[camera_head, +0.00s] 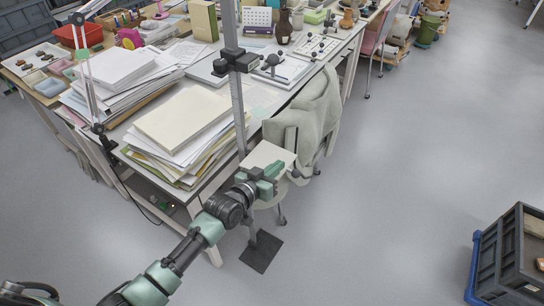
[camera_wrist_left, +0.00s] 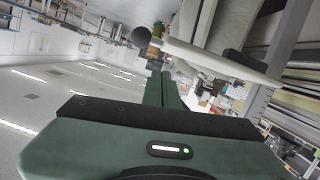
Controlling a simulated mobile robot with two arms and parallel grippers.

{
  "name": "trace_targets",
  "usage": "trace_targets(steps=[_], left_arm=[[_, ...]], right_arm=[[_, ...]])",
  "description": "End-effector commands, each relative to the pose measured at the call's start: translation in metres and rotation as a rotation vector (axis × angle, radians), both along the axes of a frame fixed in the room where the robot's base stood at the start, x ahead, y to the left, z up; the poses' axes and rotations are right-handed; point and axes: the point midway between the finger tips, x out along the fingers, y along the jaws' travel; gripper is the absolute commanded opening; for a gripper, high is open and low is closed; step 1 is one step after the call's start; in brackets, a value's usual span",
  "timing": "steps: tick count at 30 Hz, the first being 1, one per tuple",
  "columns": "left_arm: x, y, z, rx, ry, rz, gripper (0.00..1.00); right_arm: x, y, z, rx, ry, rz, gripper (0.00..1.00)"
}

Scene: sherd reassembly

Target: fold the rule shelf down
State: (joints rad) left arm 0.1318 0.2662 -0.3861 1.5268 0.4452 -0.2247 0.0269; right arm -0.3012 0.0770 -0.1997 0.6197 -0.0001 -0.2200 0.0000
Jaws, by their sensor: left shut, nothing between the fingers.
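The rule is a tall grey upright post (camera_head: 238,105) at the table's corner, standing on a dark foot plate (camera_head: 262,250). The rule shelf (camera_head: 268,156) is a pale flat plate beside the post, sticking out roughly level, with a dark knob (camera_head: 296,173) near its outer corner. The shelf (camera_wrist_left: 215,60) and a round dark knob (camera_wrist_left: 141,37) also show in the left wrist view. My left gripper (camera_head: 270,177) is shut and empty, close to the shelf's near edge; I cannot tell whether they touch. Its fingers (camera_wrist_left: 165,92) also show in the wrist view. My right gripper is not in view.
A table holds stacks of paper (camera_head: 180,120) left of the post. A chair with a pale grey-green cloth (camera_head: 308,115) stands close behind the shelf. A dark crate (camera_head: 515,255) is at the lower right. The floor (camera_head: 400,180) between is clear.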

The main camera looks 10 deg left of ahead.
Motion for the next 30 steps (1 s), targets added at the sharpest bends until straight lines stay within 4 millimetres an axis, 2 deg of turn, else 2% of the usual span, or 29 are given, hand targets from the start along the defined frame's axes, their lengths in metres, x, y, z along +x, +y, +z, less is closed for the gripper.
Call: trace_targets(steps=[4,9,30], left_arm=[[-0.001,-0.004,-0.013,0.075,-0.026,0.002,0.0],[-0.002,-0.005,-0.023,0.07,-0.024,0.001,0.0],[-0.003,-0.006,-0.03,0.069,-0.019,0.001,0.0]], right_arm=[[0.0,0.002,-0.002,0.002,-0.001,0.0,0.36],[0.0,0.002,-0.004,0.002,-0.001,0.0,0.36],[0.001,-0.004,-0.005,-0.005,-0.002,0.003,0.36]])
